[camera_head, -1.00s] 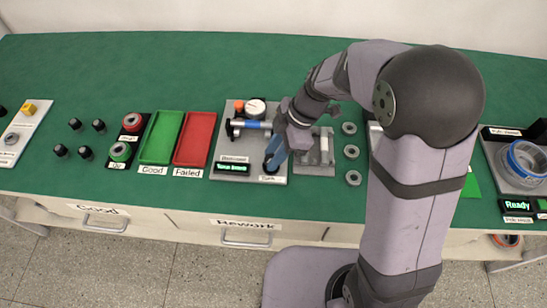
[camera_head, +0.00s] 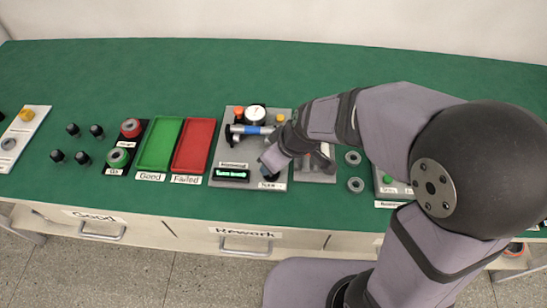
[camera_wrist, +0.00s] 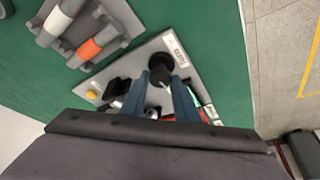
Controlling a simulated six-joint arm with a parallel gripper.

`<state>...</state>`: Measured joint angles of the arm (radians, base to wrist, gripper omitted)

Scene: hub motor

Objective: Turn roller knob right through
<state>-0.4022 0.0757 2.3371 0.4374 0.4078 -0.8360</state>
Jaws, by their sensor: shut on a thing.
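The roller knob (camera_wrist: 161,62), dark and round, is on the grey roller station plate (camera_head: 222,161) beside a small white label. In the wrist view it is between the two blue fingers of my gripper (camera_wrist: 161,80), which is shut on it. In the head view my gripper (camera_head: 270,160) is over the front right of the plate, and the wrist hides most of the knob. A roller with a blue band (camera_head: 254,130) lies across the plate's middle, behind the gripper. A small green-lit display (camera_head: 231,174) is at the front left of the plate.
A white dial gauge (camera_head: 254,115) stands at the back of the plate. A red tray (camera_head: 193,145) and a green tray (camera_head: 159,145) lie to the left. A grey fixture (camera_head: 318,176) and loose grey rings (camera_head: 355,185) are to the right. The table behind is clear.

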